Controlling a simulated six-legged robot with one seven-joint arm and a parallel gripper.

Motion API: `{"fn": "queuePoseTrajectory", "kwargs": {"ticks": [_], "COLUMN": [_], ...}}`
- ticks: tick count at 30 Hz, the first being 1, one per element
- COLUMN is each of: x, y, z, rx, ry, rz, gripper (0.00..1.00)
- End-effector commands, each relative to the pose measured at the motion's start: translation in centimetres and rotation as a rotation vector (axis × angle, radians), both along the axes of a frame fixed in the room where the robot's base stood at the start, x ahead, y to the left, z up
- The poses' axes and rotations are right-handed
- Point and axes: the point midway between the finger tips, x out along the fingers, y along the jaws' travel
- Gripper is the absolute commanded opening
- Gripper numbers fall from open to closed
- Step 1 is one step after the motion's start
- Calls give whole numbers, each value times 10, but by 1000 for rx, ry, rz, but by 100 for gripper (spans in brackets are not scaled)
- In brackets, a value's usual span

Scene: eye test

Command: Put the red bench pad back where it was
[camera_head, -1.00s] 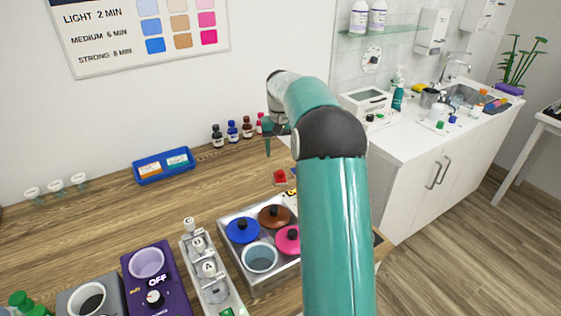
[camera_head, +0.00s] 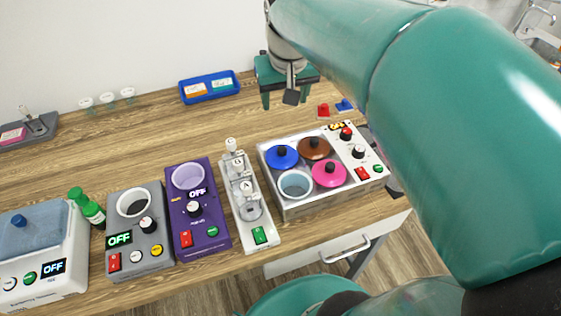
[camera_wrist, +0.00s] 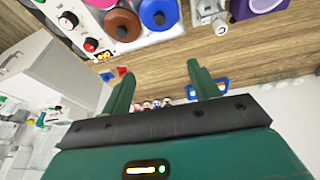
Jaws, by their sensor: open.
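A small red piece (camera_head: 323,110) lies on the wooden bench behind the steel unit with coloured lids, beside a small blue piece (camera_head: 344,105). I cannot tell whether this red piece is the bench pad, and no other clear red pad shows. The red piece also shows in the wrist view (camera_wrist: 122,71). My gripper (camera_head: 289,98) is above the bench, left of the red piece and apart from it. In the wrist view its two green fingers (camera_wrist: 162,80) are spread, with nothing between them.
The steel unit (camera_head: 284,198) with several pots stands in front of my gripper. A slim grey stand (camera_head: 262,212), a purple device (camera_head: 207,222) and a grey device (camera_head: 152,262) stand to its left. A blue tray (camera_head: 209,99) lies behind. Bare bench (camera_head: 140,145) lies between.

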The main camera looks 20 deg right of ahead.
Motion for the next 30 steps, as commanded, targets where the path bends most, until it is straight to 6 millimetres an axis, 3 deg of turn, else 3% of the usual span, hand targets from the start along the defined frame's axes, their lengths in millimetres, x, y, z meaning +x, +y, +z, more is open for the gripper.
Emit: {"fn": "queuePoseTrajectory", "kwargs": {"ticks": [1, 6, 12, 17, 30], "x": [-20, -78, -124, -134, -134], "y": [12, 41, 60, 64, 64], "z": [0, -16, -41, -50, -50], "rx": [-2, 3, 17, 22, 23], "ry": [-25, -102, -166, -183, -182], "rz": [23, 88, 146, 159, 159], "gripper": [61, 61, 61, 61, 61]}}
